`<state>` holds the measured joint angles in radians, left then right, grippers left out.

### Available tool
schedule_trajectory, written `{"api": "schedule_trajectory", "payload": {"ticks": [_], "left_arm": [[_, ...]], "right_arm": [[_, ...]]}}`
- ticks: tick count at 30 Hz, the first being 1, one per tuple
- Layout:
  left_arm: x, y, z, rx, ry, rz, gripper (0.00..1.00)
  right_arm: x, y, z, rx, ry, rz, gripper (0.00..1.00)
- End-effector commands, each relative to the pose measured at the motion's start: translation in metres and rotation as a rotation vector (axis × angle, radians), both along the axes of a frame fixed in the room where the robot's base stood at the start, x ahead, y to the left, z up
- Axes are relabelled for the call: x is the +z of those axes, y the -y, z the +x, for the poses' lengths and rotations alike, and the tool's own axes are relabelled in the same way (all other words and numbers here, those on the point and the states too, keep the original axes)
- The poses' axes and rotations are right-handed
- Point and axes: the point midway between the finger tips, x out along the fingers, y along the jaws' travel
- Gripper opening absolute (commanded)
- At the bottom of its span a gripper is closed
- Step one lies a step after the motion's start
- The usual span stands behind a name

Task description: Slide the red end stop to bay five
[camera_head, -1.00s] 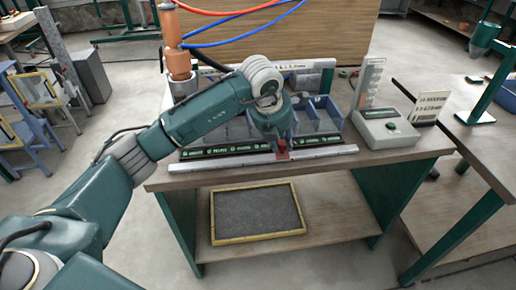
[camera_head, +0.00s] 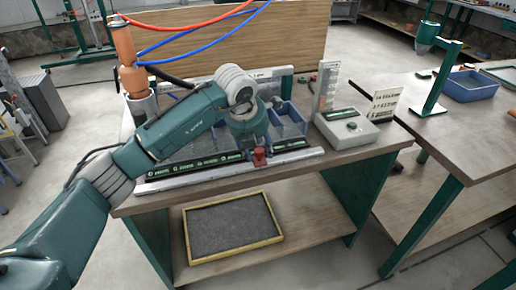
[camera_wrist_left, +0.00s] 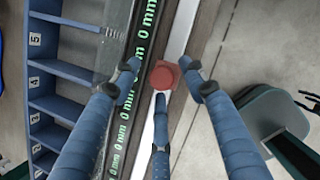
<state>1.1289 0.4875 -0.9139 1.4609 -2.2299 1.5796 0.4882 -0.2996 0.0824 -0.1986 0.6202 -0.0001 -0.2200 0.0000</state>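The red end stop (camera_head: 259,157) sits on the pale rail (camera_head: 215,174) along the bench's front edge. My left gripper (camera_head: 252,145) is over it from above. In the left wrist view, the stop (camera_wrist_left: 164,75) lies among the three blue fingers of my left gripper (camera_wrist_left: 160,77). The fingers look spread, with a gap on the left; contact at the right and rear fingers is unclear. Blue bays (camera_wrist_left: 50,66) beside the rail carry number tags, with bay five's tag (camera_wrist_left: 36,39) near the top, beyond the stop. My right gripper is out of view.
A black display strip (camera_wrist_left: 135,60) reading "0 mm" runs between bays and rail. A grey box with a button (camera_head: 347,128) stands right of the bays. An orange spray unit (camera_head: 128,60) with hoses stands at the left. A dark yellow-rimmed tray (camera_head: 270,213) lies on the lower shelf.

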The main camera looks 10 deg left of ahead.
Motion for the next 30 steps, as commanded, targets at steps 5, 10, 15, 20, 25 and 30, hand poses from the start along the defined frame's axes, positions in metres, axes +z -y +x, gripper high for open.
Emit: {"api": "schedule_trajectory", "payload": {"ticks": [5,10,15,20,25,30], "left_arm": [[0.003,0.0,-0.002,-0.002,-0.001,0.0,0.43],[0.025,-0.003,-0.01,-0.001,0.002,0.0,0.43],[0.06,-0.006,-0.023,-0.001,0.004,-0.001,0.43],[0.088,-0.009,-0.035,0.0,0.003,0.0,0.43],[0.106,-0.011,-0.043,0.0,0.002,0.0,0.43],[0.111,-0.011,-0.045,0.0,-0.001,0.0,0.43]], "right_arm": [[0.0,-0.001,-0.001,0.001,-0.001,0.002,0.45],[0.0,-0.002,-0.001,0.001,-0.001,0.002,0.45],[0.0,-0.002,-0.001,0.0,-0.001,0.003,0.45],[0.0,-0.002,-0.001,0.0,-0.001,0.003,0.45],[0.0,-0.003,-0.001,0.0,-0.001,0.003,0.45],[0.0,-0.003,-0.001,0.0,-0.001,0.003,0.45]]}}
